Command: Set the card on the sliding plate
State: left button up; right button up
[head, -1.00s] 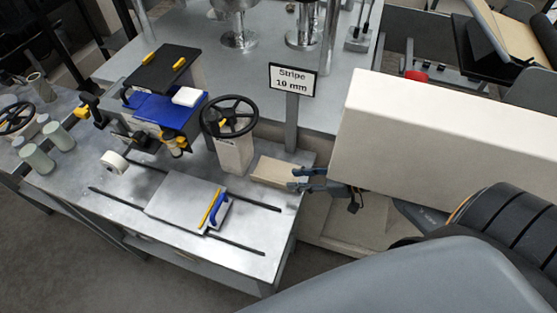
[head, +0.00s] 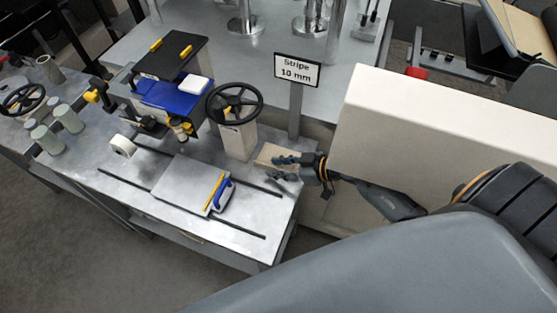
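The tan card (head: 267,153) lies at the right end of the metal table, just right of the handwheel post. My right gripper (head: 276,168) is at the card's right side, its fingers apart and pointing left. The fingers cover part of the card, and I cannot tell if they touch it. The sliding plate (head: 180,182) is a flat grey plate on the table to the left. It has a yellow strip (head: 214,192) and a blue handle (head: 224,195) at its right edge. My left gripper is not in view.
A black handwheel (head: 235,103) on a pale post stands behind, between plate and card. A sign (head: 297,70) reading "Stripe 10 mm" rises behind the card. A blue and black device (head: 170,90) and a white roll (head: 122,146) stand at the left. Dark slots run along the table.

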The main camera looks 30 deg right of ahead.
jog(key=shift+c, duration=0.4)
grip_shut()
jog(key=shift+r, duration=0.1)
jog(key=shift+r, duration=0.55)
notch_tip(320, 180, up, 2)
jog(key=shift+r+p, duration=0.2)
jog(key=shift+p, duration=0.15)
jog(key=s+a, duration=1.2)
jog(key=a, duration=0.1)
jog(key=shift+a+f, duration=0.1)
jog(key=shift+a, duration=0.1)
